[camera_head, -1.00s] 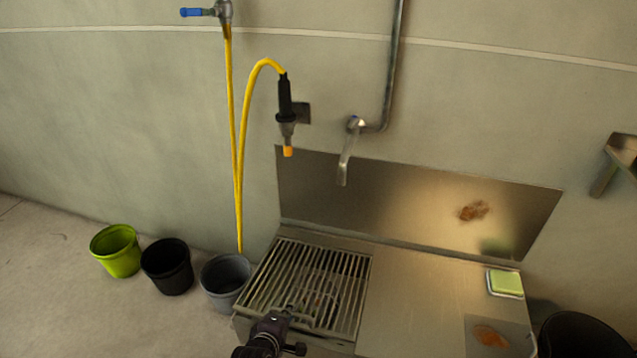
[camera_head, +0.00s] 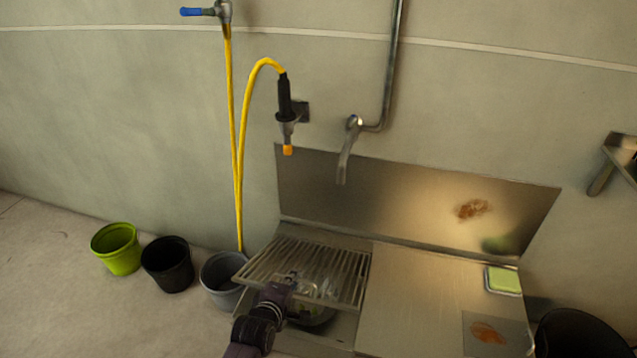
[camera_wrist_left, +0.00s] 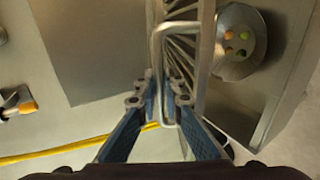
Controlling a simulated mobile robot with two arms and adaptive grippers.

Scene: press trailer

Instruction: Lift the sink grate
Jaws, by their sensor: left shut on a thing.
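The metal sink grate (camera_head: 310,262) is at the left of the steel counter, its front edge raised and tilted above the sink opening. My left gripper (camera_head: 284,286) reaches it from the front. In the left wrist view the gripper's blue fingers (camera_wrist_left: 170,98) are shut on the grate's bent-rod handle (camera_wrist_left: 158,50), with the grate bars (camera_wrist_left: 184,48) edge-on beside it. Under the grate the sink (camera_head: 335,332) shows, with a round drain part (camera_wrist_left: 240,42) holding small coloured bits in the wrist view. My right gripper is not in view.
A tap (camera_head: 347,150) hangs above. Green (camera_head: 117,250), black (camera_head: 168,265) and grey (camera_head: 222,280) buckets stand at left, near a yellow hose (camera_head: 237,170).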

